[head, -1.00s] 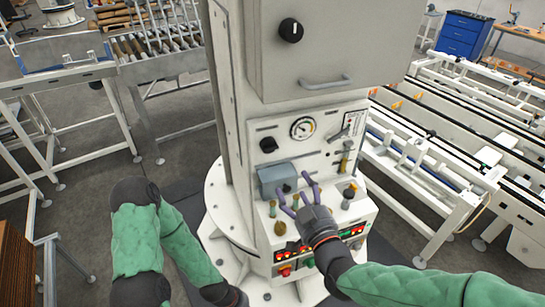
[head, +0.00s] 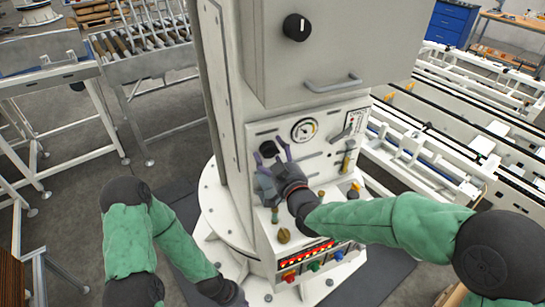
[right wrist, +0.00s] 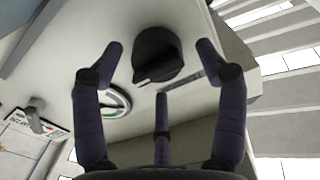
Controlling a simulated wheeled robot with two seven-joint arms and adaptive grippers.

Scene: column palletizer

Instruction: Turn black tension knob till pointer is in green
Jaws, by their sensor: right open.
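The black tension knob (head: 267,147) is on the white panel, left of the round gauge (head: 304,129). My right gripper (head: 269,154) is open in front of the knob. In the right wrist view the knob (right wrist: 157,57) sits ahead, between the tips of the two outer fingers of the open right gripper (right wrist: 158,68), with a third finger below it. Nothing is gripped. The gauge (right wrist: 116,100) shows partly behind the left finger with some green on its dial; I cannot tell where its pointer stands. My left gripper (head: 236,296) shows only slightly at the bottom; its fingers are hidden.
Another black knob (head: 296,27) and a grey handle (head: 333,84) are on the upper cabinet. A lever (head: 343,133) is right of the gauge. A lower ledge carries small knobs (head: 284,235) and lit buttons. Conveyors stand at both sides.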

